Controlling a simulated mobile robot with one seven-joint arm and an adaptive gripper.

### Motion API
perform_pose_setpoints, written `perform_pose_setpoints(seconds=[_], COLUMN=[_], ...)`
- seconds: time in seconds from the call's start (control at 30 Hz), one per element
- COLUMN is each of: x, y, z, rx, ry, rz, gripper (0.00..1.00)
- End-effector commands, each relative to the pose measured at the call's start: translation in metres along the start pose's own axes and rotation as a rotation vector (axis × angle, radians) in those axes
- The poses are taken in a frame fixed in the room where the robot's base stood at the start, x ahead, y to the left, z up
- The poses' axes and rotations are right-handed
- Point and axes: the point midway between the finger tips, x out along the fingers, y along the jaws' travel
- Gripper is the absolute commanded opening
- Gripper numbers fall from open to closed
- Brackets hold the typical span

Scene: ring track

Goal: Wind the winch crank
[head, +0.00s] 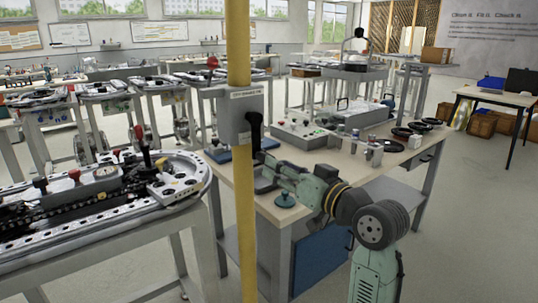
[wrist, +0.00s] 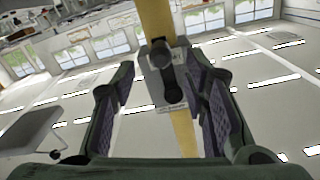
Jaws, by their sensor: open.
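A grey box (head: 234,118) with a printed label is mounted on a yellow post (head: 240,210). A black handle (head: 255,128) stands out from its right side, and it appears to be the crank. In the wrist view, the box and its dark handle (wrist: 172,92) show between my fingers, with a round grey knob (wrist: 160,54) above. In the wrist view, my gripper (wrist: 160,92) is open, one finger on each side of the handle. I cannot tell the remaining distance; no grip shows.
A workbench (head: 268,204) stands under my arm, with a grey control box (head: 298,132), several black rings and small bottles. A track table (head: 100,205) with levers is at left.

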Motion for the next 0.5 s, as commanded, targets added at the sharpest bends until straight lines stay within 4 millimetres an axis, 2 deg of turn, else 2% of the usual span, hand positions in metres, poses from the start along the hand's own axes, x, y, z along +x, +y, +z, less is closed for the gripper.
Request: perform_pose_setpoints(seconds=[0.1,0.2,0.33,0.5], x=[0.023,0.037,0.050,0.054], y=[-0.001,-0.001,0.000,0.000], z=[-0.003,-0.003,-0.002,-0.001], rx=[0.002,0.001,0.000,-0.001], ry=[-0.001,-0.001,0.000,0.002], rz=[-0.002,-0.001,-0.001,0.001], gripper=[0.41,0.41,0.41,0.41])
